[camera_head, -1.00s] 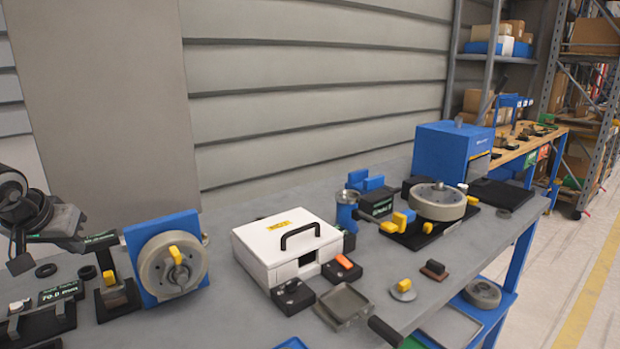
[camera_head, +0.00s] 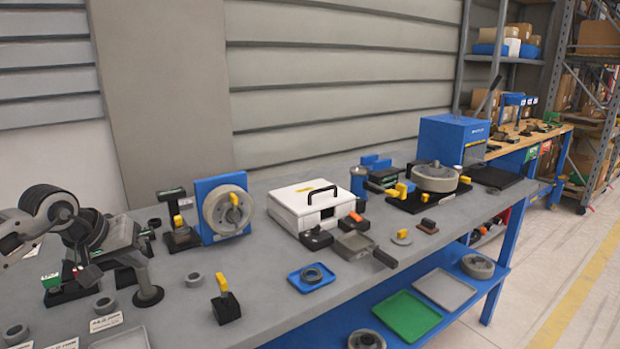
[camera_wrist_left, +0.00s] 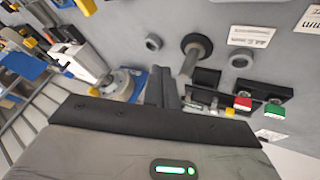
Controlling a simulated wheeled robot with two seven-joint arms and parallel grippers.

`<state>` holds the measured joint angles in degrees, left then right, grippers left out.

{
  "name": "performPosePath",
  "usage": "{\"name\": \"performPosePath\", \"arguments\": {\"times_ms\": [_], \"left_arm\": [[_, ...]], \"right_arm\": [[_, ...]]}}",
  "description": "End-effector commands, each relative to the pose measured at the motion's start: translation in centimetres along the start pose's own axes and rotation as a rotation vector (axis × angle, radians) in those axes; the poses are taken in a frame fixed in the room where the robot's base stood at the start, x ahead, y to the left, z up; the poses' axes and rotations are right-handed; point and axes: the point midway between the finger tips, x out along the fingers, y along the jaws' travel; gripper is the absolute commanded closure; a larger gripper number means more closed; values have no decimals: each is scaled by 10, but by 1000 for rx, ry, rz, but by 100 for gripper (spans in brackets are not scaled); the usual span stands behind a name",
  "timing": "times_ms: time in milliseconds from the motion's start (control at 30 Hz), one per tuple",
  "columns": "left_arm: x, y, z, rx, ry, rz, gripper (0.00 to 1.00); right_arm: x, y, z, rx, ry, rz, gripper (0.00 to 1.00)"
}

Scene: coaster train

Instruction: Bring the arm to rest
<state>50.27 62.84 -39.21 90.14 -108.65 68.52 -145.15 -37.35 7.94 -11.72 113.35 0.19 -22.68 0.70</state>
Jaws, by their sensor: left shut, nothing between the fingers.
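My left arm (camera_head: 82,228) comes in from the left edge in the head view, above the left end of the grey workbench (camera_head: 262,297). In the left wrist view my left gripper (camera_wrist_left: 163,75) has its fingers together with nothing between them. A dark post with a round end (camera_wrist_left: 197,45) stands close by its fingertips in that view; I cannot tell whether they touch. In the head view, the arm's own links hide part of the gripper and the bench behind. My right gripper is in neither view.
A yellow-handled block (camera_head: 226,308), grey rings (camera_head: 194,280) and a blue tray (camera_head: 311,279) lie on the front of the bench. A blue-backed wheel (camera_head: 228,211) and white case (camera_head: 300,207) stand behind. Red (camera_wrist_left: 243,103) and green pieces (camera_wrist_left: 274,110) sit near the gripper.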

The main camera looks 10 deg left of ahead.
Motion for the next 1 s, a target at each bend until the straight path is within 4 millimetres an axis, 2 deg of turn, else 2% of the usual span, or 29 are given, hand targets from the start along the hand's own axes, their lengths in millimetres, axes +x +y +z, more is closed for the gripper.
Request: {"name": "performPosePath", "arguments": {"times_ms": [167, 267, 367, 400, 467, 500, 567, 600, 667, 700, 767, 833, 900, 1000], "left_arm": [[30, 47, 37, -203, -86, 188, 100], [47, 84, 68, -397, -180, 330, 100], [61, 134, 112, -729, -355, 514, 100], [64, 157, 132, -929, -465, 597, 100], [63, 188, 159, -1295, -670, 706, 100], [61, 202, 172, -1550, -812, 755, 100], [60, 211, 186, -1945, -1034, 794, 100], [61, 211, 194, -2217, -1188, 795, 100], [67, 203, 207, -2632, -1422, 763, 100], [74, 192, 218, 2486, 1346, -612, 100], [87, 170, 240, 2115, 1146, -388, 100], [104, 140, 277, 1679, 909, -190, 100], [115, 117, 316, 1317, 714, -70, 100], [122, 94, 365, 932, 507, 22, 100]], "right_arm": [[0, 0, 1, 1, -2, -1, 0], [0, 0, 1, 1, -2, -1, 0], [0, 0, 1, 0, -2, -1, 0], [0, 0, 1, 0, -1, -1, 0], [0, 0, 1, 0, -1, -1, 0], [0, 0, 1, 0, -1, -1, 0], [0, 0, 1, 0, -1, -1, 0], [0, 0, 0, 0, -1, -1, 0], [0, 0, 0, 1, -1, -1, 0], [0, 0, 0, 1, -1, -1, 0], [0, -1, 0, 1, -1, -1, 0], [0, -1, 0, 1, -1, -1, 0], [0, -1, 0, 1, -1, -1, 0], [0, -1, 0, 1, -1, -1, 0]]}}
